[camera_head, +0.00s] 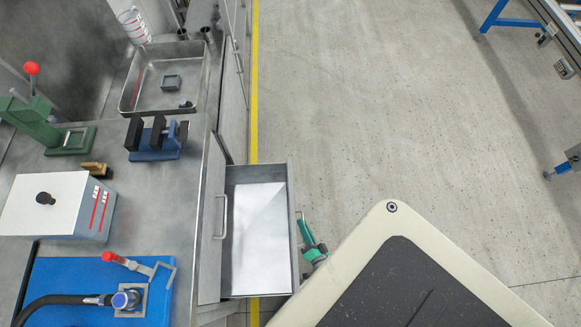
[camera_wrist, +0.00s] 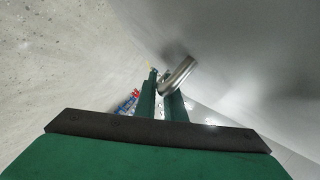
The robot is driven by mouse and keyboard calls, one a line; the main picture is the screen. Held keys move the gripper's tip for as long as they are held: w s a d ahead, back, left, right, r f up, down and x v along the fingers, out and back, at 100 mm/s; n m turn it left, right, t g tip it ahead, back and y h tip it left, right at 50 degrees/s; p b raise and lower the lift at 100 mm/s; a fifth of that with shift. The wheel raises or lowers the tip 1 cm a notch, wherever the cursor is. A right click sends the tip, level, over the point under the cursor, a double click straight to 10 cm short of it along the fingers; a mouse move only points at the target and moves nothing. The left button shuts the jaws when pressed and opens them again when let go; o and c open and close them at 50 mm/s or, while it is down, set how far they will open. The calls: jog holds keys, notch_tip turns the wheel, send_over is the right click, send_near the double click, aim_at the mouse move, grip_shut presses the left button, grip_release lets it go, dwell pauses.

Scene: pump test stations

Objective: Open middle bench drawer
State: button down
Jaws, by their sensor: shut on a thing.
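The bench drawer (camera_head: 283,170) is pulled out to the right of the bench in the head view. Its grey metal walls and a pale floor show inside, with nothing else visible in it. My green gripper (camera_head: 311,243) is at the outer face of the drawer front, low on its right side. In the wrist view my gripper (camera_wrist: 163,92) has its two green fingers around the silver bar handle (camera_wrist: 178,74), shut on it. The drawer front fills the right of that view as a smooth grey surface.
The bench top (camera_head: 185,200) carries a white box (camera_head: 55,203), a blue mat (camera_head: 75,285), a blue fixture (camera_head: 155,140) and a green press (camera_head: 40,125). A metal sink (camera_head: 190,70) is behind. Open floor (camera_head: 400,110) lies to the right, past a yellow line.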

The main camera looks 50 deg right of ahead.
jog(key=shift+s+d, duration=0.35)
jog(key=shift+d, duration=0.05)
jog(key=c, duration=2.1)
grip_release()
jog(key=shift+s, duration=0.1)
jog(key=v, duration=1)
jog(key=shift+s+a+r, duration=0.1)
jog(key=shift+s+a, duration=0.1)
jog(key=shift+s, duration=0.05)
